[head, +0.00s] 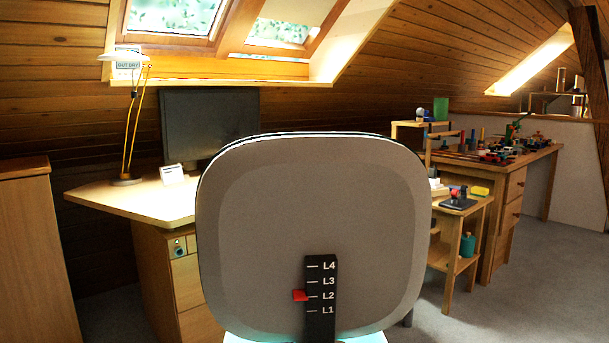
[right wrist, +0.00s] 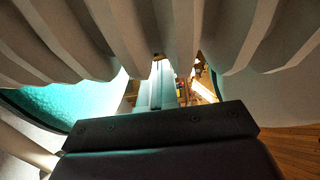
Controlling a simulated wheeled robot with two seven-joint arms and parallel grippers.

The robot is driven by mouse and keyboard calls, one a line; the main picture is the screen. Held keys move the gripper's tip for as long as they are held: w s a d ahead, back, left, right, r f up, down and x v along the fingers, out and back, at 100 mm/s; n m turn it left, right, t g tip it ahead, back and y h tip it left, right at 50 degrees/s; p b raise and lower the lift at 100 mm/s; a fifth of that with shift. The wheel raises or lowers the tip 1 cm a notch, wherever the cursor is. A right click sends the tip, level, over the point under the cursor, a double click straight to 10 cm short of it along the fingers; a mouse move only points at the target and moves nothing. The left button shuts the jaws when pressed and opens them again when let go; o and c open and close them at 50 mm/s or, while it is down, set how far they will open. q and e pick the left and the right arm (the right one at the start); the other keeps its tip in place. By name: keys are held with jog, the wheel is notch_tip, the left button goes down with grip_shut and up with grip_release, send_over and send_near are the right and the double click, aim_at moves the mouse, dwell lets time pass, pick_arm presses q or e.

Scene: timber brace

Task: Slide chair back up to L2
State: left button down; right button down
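The chair back (head: 315,215) is a large light-grey rounded panel, seen from behind in the middle of the head view. A dark scale strip (head: 321,300) on its lower part is marked L1 to L4 from bottom to top. A red pointer (head: 300,295) at the strip's left edge is level with the L2 line. A strip of teal seat shows at the bottom edge. Neither gripper shows in the head view. The right wrist view has a dark bar with screws and pale ribbed shapes close to the camera; I cannot make out fingertips or a grip.
A desk (head: 130,200) with a black monitor (head: 210,123) and a lamp (head: 130,120) stands behind the chair to the left. A wooden cabinet (head: 28,240) is at the far left. A cluttered workbench (head: 500,165) stands at right. Carpet (head: 520,290) at lower right is clear.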

jog(key=s+p, duration=0.2)
jog(key=s, duration=0.7)
jog(key=shift+d, duration=0.25)
